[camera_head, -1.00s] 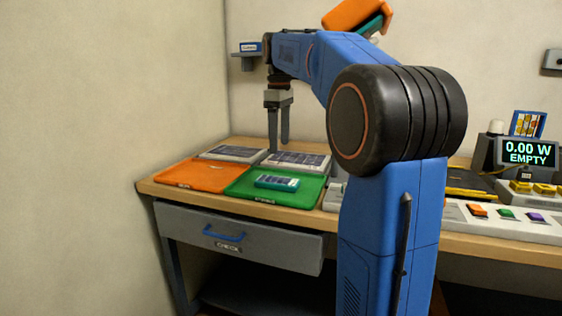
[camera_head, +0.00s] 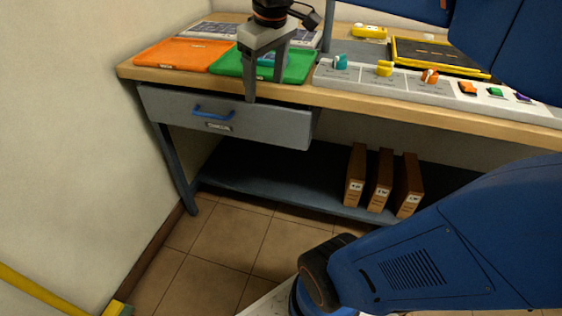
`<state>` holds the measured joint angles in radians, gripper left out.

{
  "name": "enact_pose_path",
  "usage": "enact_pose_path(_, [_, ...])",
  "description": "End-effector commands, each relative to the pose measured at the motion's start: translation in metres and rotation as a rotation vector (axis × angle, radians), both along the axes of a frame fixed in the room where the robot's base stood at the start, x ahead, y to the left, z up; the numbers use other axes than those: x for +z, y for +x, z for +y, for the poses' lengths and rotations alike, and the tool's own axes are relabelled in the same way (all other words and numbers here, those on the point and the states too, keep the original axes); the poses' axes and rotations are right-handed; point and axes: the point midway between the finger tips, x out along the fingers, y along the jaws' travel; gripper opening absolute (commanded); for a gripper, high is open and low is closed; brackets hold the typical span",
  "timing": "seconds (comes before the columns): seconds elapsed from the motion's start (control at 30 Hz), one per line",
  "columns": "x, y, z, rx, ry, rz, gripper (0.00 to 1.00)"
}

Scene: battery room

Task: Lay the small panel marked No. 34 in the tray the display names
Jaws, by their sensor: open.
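My gripper (camera_head: 264,90) is open, pointing down at the front of the green tray (camera_head: 226,66). Its fingers overlap the tray and the bench's front edge in the picture; I cannot tell their exact distance from the tray. A small teal-edged panel (camera_head: 267,60) lies in the green tray, mostly hidden behind the gripper. No number can be read on it. The orange tray (camera_head: 172,54) sits to the left and looks empty. The display is out of view.
Larger dark panels (camera_head: 212,30) lie behind the trays. A grey control strip (camera_head: 350,76) with coloured knobs and a yellow-framed tray (camera_head: 432,54) are to the right. Below are a drawer (camera_head: 262,124) with a blue handle and several brown binders (camera_head: 380,182).

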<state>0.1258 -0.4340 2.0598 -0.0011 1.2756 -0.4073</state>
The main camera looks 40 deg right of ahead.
Motion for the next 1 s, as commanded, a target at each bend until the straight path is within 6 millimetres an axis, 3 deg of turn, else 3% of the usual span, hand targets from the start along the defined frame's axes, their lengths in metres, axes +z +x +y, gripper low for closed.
enact_pose_path(0.03, [-0.014,-0.017,0.008,-0.021,0.008,-0.02,0.68])
enact_pose_path(0.3, [-0.093,-0.087,0.034,-0.164,0.067,-0.119,0.68])
enact_pose_path(0.5, [-0.137,-0.118,0.042,-0.235,0.106,-0.166,0.68])
enact_pose_path(0.67, [-0.15,-0.126,0.044,-0.257,0.119,-0.179,0.68])
enact_pose_path(1.0, [-0.151,-0.127,0.044,-0.259,0.12,-0.179,0.68])
